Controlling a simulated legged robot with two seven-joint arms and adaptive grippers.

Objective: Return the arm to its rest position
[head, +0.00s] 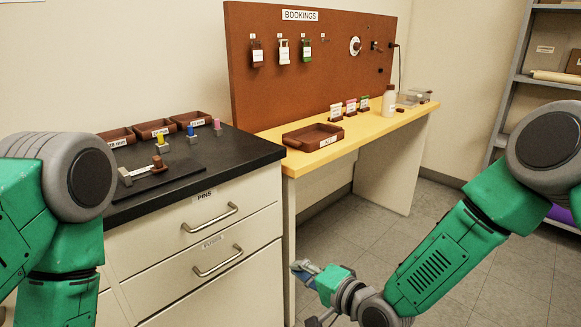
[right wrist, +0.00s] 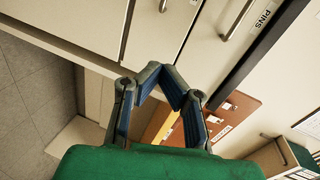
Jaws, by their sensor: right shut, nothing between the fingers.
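My right arm comes in from the right of the head view, bent at the elbow. Its gripper (head: 306,270) is low in front of the yellow bench, near the corner of the drawer cabinet, and over the floor. In the right wrist view the two blue-grey fingers (right wrist: 166,78) angle in towards each other, with nothing held between them. The gripper is shut and empty. My left arm shows at the left edge of the head view; its gripper is out of the picture.
The drawer cabinet (head: 205,243) with a black top stands left of my right gripper. A yellow bench (head: 378,133) holds a brown tray (head: 313,138) and a white bottle (head: 389,103). A brown board (head: 335,75) stands behind. Grey floor (head: 375,232) is open; shelves (head: 520,78) stand right.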

